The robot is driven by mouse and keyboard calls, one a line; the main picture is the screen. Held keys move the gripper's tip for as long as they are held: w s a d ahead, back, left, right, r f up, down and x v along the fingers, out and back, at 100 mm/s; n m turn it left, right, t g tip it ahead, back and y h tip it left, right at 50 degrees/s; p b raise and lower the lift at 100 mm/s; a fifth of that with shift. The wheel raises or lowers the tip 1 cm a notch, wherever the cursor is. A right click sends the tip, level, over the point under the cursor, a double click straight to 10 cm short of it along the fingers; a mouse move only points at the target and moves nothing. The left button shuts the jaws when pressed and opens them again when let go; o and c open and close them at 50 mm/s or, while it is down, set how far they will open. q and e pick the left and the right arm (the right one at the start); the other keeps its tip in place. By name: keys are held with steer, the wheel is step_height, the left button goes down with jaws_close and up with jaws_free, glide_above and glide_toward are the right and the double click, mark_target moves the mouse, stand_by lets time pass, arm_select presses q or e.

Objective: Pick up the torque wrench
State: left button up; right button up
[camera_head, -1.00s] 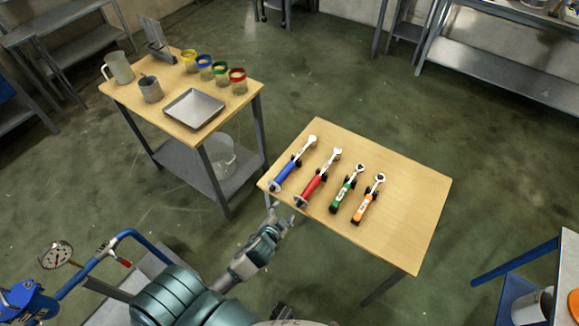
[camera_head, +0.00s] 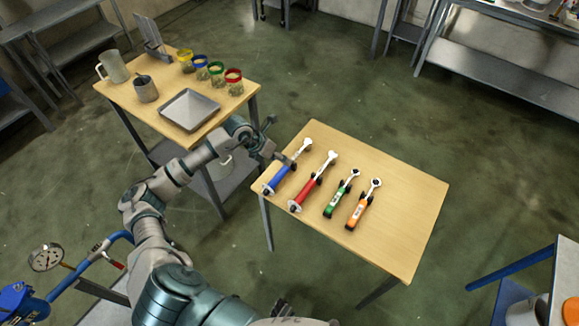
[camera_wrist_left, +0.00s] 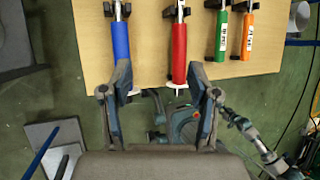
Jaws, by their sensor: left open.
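Several torque wrenches lie side by side on the wooden table (camera_head: 400,215): blue-handled (camera_head: 279,178), red-handled (camera_head: 308,191), green-handled (camera_head: 337,198) and orange-handled (camera_head: 359,208). My left gripper (camera_head: 275,139) is open and empty, close to the table's left edge, beside the blue wrench's head end. In the left wrist view, the open fingers (camera_wrist_left: 160,82) have the blue handle (camera_wrist_left: 120,43) ahead of the left finger and the red handle (camera_wrist_left: 179,55) ahead of the right. The green (camera_wrist_left: 221,38) and orange (camera_wrist_left: 247,38) handles lie farther right. My right gripper (camera_wrist_left: 228,115) shows small; its jaws are unclear.
A second table at the left holds a metal tray (camera_head: 189,110), several colour-rimmed jars (camera_head: 233,82), a grey cup (camera_head: 146,89) and a pitcher (camera_head: 113,67). The right part of the wrench table is clear. A blue-legged table (camera_head: 515,264) stands at lower right.

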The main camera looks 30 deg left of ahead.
arm_select(q)
steer(key=y, duration=0.2)
glide_toward(283, 168)
steer(key=x, duration=0.5)
steer(key=shift+d+f, duration=0.25)
steer(key=shift+w+d+f, duration=0.2)
steer(key=shift+f, duration=0.35)
steer(key=x, duration=0.3)
steer(key=a+x, duration=0.1)
steer(key=shift+w+d+f, duration=0.15)
steer(key=shift+w+f, duration=0.05)
steer(key=shift+f, duration=0.15)
steer(key=shift+w+f, duration=0.1)
steer(key=shift+f, duration=0.15)
steer(key=shift+d+r, duration=0.1)
steer(key=shift+d, duration=0.05)
steer(key=shift+c, duration=1)
jaws_close()
steer(key=shift+r, duration=0.15)
arm_select(e)
steer(key=shift+w+a+r, duration=0.25)
steer(key=shift+w+a, duration=0.05)
